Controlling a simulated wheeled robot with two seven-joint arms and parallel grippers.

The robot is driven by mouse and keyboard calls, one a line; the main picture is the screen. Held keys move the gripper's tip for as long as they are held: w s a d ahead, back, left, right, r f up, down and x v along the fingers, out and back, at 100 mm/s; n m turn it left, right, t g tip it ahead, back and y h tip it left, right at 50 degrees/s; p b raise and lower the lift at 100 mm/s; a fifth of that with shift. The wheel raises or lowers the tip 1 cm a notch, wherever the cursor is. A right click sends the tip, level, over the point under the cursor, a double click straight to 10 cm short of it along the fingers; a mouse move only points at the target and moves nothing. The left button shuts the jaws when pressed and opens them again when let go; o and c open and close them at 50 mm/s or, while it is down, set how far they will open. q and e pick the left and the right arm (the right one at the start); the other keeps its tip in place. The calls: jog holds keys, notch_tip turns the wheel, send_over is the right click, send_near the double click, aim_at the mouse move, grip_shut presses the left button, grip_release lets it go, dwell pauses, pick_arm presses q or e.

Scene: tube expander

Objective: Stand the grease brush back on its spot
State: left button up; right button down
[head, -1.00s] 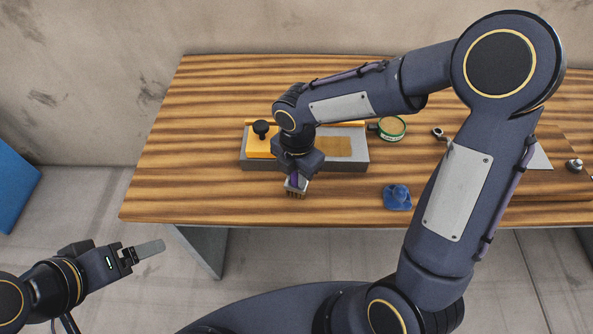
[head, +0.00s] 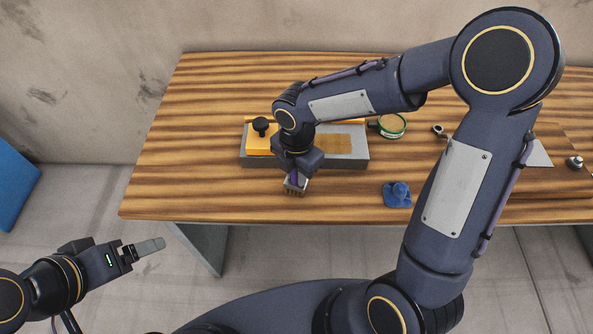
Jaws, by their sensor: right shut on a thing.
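My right gripper (head: 296,178) points down over the front part of the wooden table (head: 200,200). It is shut on the grease brush (head: 295,187), of which a purple part and a pale, bristle-like block show below the jaws. The wrist hides the rest of the brush, and I cannot tell whether its lower end touches the table. My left gripper (head: 150,247) is off the table at lower left, away from the brush. Its fingers are seen nearly edge-on, so their gap is unclear. I cannot make out the brush's marked spot.
Behind the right gripper is a grey block (head: 355,160) with a yellow part (head: 258,145) and black knob (head: 261,125). A green-rimmed tin (head: 391,125) stands to its right. A blue object (head: 397,194) sits near the front edge. My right arm covers part of the right side.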

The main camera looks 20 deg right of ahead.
jog(key=shift+f+b, duration=0.75)
jog(key=shift+f, duration=0.2)
jog(key=c, duration=1.2)
grip_release()
jog(key=shift+r, duration=0.1)
notch_tip(320, 180, up, 8)
jog(key=p, duration=0.7)
